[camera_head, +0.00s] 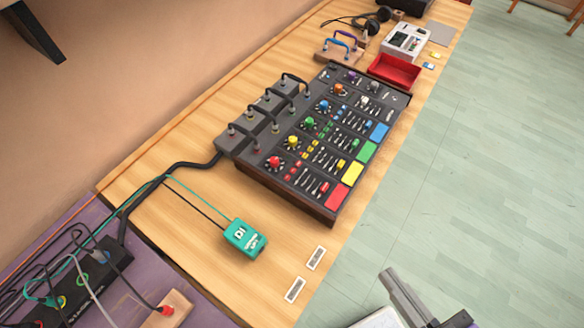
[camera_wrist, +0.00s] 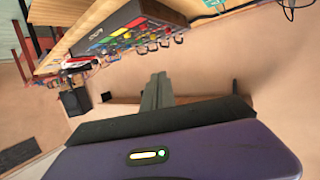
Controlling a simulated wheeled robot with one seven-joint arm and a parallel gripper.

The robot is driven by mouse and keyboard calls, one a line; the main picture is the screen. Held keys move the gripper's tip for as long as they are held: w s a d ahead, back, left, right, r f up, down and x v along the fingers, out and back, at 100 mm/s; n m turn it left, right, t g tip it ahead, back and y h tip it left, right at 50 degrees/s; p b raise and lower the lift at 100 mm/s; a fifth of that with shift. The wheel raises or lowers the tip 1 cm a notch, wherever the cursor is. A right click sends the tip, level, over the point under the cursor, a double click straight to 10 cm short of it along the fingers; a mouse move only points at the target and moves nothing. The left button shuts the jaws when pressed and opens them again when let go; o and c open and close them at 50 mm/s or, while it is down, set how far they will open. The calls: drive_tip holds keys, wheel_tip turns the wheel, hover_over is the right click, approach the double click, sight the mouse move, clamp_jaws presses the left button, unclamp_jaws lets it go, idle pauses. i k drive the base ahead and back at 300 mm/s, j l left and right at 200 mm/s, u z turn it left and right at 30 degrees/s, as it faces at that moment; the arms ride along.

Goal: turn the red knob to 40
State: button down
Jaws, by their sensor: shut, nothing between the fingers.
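The red knob (camera_head: 274,162) is on the near-left part of the dark mixer console (camera_head: 277,190), with a ring of marks around it. Its exact setting is too small to read. Yellow (camera_head: 293,141), green (camera_head: 310,123), blue (camera_head: 323,105) and orange (camera_head: 339,89) knobs run away from it along the console. My gripper (camera_head: 390,275) is shut and empty, off the bench's right side and well apart from the knob. In the wrist view my gripper (camera_wrist: 158,78) points away from the console (camera_wrist: 140,16), which shows tilted at the top.
A teal DI box (camera_head: 245,238) with cables lies in front of the console. Grey plugs with cables (camera_head: 255,118) line its left side. A red tray (camera_head: 394,70) stands beyond it. Two labels (camera_head: 295,289) lie near the bench edge. The floor (camera_head: 460,190) to the right is clear.

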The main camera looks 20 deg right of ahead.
sight(275, 162)
drive_tip(key=l+u, duration=0.45)
drive_tip(key=k+l+u, duration=0.15)
drive_tip(key=u, duration=0.3)
